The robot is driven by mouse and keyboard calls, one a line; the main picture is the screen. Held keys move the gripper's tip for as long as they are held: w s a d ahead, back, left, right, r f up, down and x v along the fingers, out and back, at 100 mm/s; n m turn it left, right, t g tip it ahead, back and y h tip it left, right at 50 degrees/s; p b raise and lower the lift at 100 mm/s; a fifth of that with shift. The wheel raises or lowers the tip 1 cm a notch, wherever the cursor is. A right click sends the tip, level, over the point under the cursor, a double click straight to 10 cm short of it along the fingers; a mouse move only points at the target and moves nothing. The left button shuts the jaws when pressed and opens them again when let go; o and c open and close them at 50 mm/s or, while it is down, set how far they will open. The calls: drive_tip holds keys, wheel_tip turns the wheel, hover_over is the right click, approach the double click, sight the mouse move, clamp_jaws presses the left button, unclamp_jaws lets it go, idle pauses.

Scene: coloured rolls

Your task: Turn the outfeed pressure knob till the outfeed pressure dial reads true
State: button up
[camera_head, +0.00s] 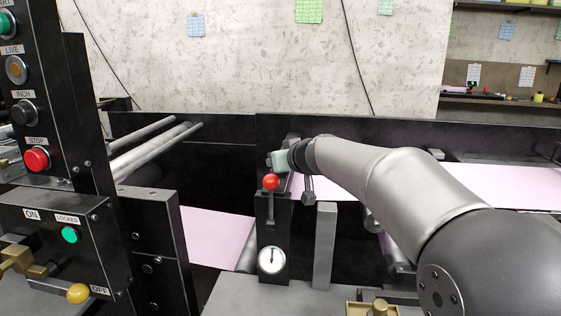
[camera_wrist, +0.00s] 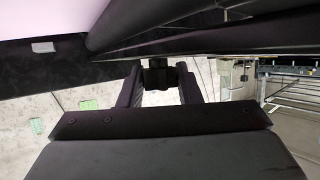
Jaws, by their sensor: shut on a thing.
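The white round dial (camera_head: 271,260) is on the front of a dark post (camera_head: 266,225), its thin needle pointing about straight up. Its marks are too small to read. A lever with a red ball (camera_head: 270,182) tops the post. My gripper (camera_wrist: 160,82) reaches in behind and above the post. Its two dark fingers are shut on a small black knob-like part (camera_wrist: 158,74) between their tips. In the head view my wrist and arm hide most of the grip, so I cannot see the knob there.
A grey upright block (camera_head: 325,245) stands right of the post. Pink web (camera_head: 215,235) runs past rollers behind. A brass fitting (camera_head: 372,309) sits at the bottom.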

drive_tip(key=o, duration=1)
drive_tip(key=shift+s, duration=0.1)
drive_tip(key=v, duration=1.7)
drive_tip(key=shift+r+b, duration=0.15)
drive_tip(key=shift+b, duration=0.15)
drive_tip(key=shift+s, duration=0.1)
drive_tip(key=s+d+f+m+g+h+p, duration=0.2)
drive_tip(key=s+d+f+g+p, duration=0.1)
drive_tip(key=s+p, duration=0.4)
drive_tip(key=s+d+f+m+g+h+p, duration=0.1)
drive_tip(key=s+d+f+g+h+p, duration=0.1)
drive_tip(key=s+p, duration=0.6)
drive_tip(key=s+d+f+m+g+h+p, duration=0.2)
drive_tip(key=s+d+f+g+p, duration=0.2)
drive_tip(key=s+p, duration=0.4)
drive_tip(key=shift+s+d+f+m+g+h, duration=0.1)
drive_tip(key=shift+s+d+g, duration=0.1)
drive_tip(key=shift+s+g, duration=0.35)
drive_tip(key=shift+s+d+f+m+g+h, duration=0.15)
drive_tip(key=shift+s+d+g, duration=0.1)
drive_tip(key=shift+s, duration=0.6)
drive_tip(key=shift+s+d+f+m+g+h, duration=0.1)
drive_tip(key=shift+s+d+g, duration=0.1)
drive_tip(key=shift+s+g, duration=0.35)
